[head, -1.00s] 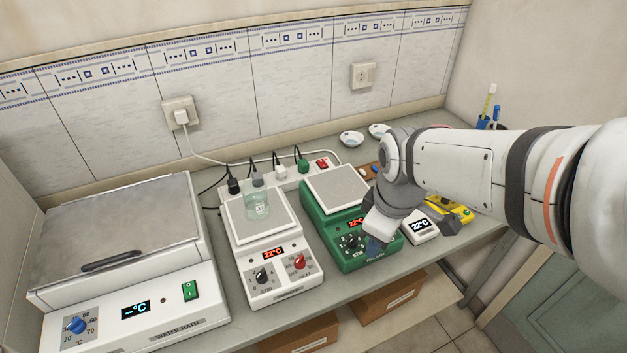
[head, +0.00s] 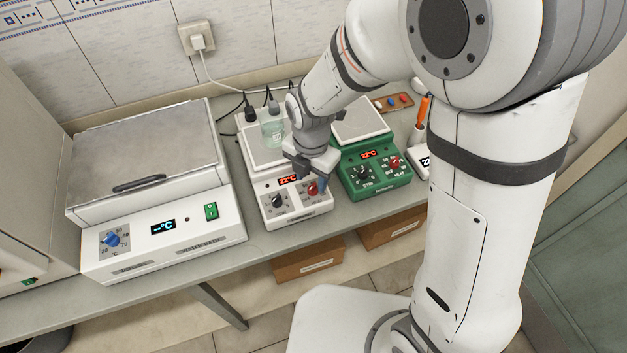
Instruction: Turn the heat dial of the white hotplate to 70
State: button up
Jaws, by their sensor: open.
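The white hotplate (head: 303,218) stands on the bench in the middle of the view, its red display (head: 288,179) reading 22°C. It has a black dial (head: 277,201) at left and a red heat dial (head: 313,188) at right. My gripper (head: 310,177) is open, pointing down over the right part of the hotplate's front panel, close to the red dial. One finger partly covers the dial and its scale, so its setting cannot be read. I cannot tell whether the fingers touch it. A glass beaker (head: 272,133) stands on the hotplate's top.
A green hotplate (head: 375,182) with its own red and black dials stands close on the right. A white water bath (head: 165,240) stands on the left. Plugs and cables lie behind. The bench edge (head: 230,260) in front is clear.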

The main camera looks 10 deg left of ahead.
aim_at(313, 189)
jog(key=shift+f, duration=1.5)
